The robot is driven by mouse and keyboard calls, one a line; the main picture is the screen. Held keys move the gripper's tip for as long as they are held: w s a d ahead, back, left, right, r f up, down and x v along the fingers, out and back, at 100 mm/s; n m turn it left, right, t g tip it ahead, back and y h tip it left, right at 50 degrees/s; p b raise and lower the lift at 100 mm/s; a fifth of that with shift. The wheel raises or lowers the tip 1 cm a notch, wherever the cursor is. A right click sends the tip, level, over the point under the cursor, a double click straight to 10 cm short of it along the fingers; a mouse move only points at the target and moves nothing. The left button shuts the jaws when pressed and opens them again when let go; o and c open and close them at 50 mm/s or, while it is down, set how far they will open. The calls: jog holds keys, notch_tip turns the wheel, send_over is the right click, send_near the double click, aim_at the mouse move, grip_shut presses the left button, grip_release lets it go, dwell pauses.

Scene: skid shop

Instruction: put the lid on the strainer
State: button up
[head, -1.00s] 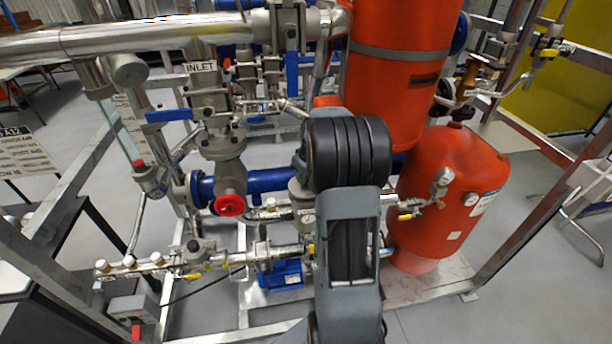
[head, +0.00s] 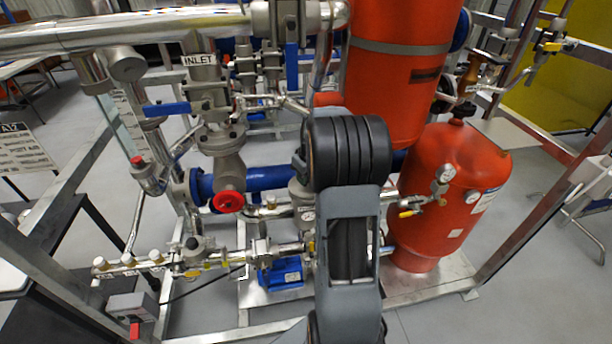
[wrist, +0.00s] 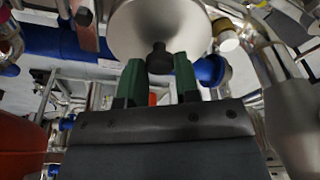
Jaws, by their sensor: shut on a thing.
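My gripper (wrist: 158,82) shows in the wrist view with two green fingers. It is shut on the dark knob of a round, pale metal lid (wrist: 160,22), whose top edge is cut off by the frame. In the head view my arm hides the gripper and the lid. A grey flanged body (head: 224,160) under the INLET valve, with a red handwheel at its lower end, may be the strainer; I cannot tell for sure. The wrist view does not clearly show the strainer or its opening.
A red tank (head: 440,205) and a taller orange-red cylinder (head: 398,75) stand right of my arm. A thick silver pipe (head: 130,38) crosses the upper left. A blue pipe (head: 265,178) runs behind my arm. Frame posts and small valves crowd the skid; open floor lies at right.

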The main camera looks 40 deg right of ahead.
jog(key=shift+f, duration=0.3)
jog(key=o, duration=0.8)
jog(key=shift+o, duration=0.3)
jog(key=shift+o, duration=1.3)
jog(key=shift+r, duration=0.15)
jog(key=shift+r+p, duration=2.3)
jog(key=shift+r, duration=1.35)
